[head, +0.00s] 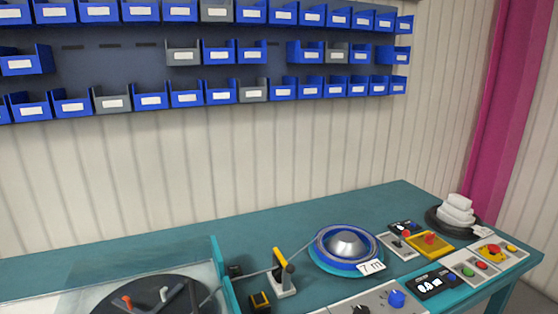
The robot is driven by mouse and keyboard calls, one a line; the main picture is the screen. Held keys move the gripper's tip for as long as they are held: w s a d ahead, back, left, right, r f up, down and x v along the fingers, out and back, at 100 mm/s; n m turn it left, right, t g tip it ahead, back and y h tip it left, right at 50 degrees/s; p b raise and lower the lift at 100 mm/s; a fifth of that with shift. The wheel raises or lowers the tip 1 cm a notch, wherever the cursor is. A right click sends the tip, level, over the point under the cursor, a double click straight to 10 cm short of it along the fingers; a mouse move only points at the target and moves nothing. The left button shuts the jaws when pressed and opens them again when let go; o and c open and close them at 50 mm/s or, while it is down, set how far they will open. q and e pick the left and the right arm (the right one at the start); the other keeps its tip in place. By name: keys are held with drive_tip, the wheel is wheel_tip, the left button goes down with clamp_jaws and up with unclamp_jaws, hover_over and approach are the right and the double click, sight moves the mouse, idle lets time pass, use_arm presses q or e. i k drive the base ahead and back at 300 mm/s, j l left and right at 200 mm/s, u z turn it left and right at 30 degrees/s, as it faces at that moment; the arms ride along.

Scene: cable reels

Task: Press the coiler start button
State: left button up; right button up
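A light control panel (474,277) lies near the front right edge of the teal bench. It carries a green button (468,270) and, to its right, a red button (481,265). No readable label tells which one is the coiler start button. A dark display (435,284) reading about 0.0 m sits just left of these buttons. The coiler with a dark round plate (120,297) is at the lower left, partly cut off by the frame. Neither of my grippers is in view.
On the bench (180,247), a blue reel (348,247) carries a 7 m tag. A yellow-handled tool (281,268) stands left of it. Red stop buttons on yellow (428,241) and a stacked white coil (457,210) stand at right. Blue bins (150,97) hang above.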

sight(467, 271)
drive_tip(key=l+z, duration=0.1)
drive_tip(key=z, duration=1.15)
drive_tip(key=i+j, duration=0.05)
